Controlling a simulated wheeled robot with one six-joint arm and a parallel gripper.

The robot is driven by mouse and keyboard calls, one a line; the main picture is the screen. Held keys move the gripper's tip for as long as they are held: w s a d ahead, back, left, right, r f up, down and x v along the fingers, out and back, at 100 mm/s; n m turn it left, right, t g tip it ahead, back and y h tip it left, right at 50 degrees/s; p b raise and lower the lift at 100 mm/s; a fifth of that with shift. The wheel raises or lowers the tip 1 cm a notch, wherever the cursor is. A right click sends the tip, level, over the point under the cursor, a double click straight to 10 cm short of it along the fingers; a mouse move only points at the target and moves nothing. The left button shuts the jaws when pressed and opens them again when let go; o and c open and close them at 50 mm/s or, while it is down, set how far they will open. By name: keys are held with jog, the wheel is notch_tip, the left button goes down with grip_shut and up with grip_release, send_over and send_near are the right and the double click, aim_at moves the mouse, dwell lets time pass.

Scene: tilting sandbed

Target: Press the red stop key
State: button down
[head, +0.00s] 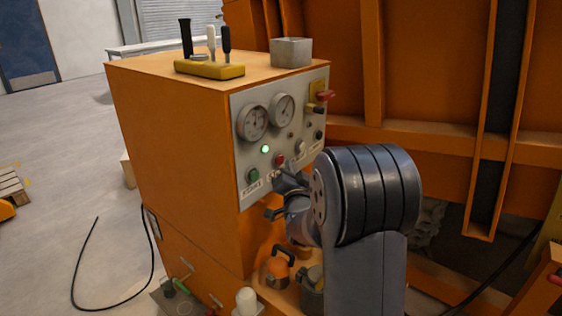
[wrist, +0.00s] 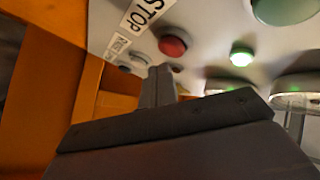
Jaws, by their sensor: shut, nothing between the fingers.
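The red stop key (head: 280,160) is a round button on the grey control panel (head: 303,85) of an orange cabinet. In the wrist view the red stop key (wrist: 172,46) shows just beyond my fingertips, beside a white STOP label (wrist: 143,14). My gripper (head: 279,176) is in front of the panel, a little below the key in the head view. In the wrist view my gripper (wrist: 160,72) is shut and empty, its fingers pointing at the panel. A gap seems to lie between fingertips and key; contact is not clear.
A lit green lamp (head: 265,149) and a green button (head: 253,175) are close to the key. An orange jug-like container (head: 277,270) stands below my gripper.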

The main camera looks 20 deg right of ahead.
jog(key=shift+w+a+b, duration=0.1)
jog(key=shift+w+b, duration=0.05)
jog(key=shift+b, duration=0.15)
jog(key=shift+w+a, duration=0.15)
jog(key=shift+w, duration=0.05)
dwell(0.3)
jog(key=shift+w+a+b, duration=0.3)
jog(key=shift+w+b, duration=0.1)
jog(key=shift+b, duration=0.1)
dwell(0.7)
dwell(0.3)
jog(key=shift+s+d+b, duration=0.5)
jog(key=shift+s+b, duration=0.15)
jog(key=shift+s, duration=0.1)
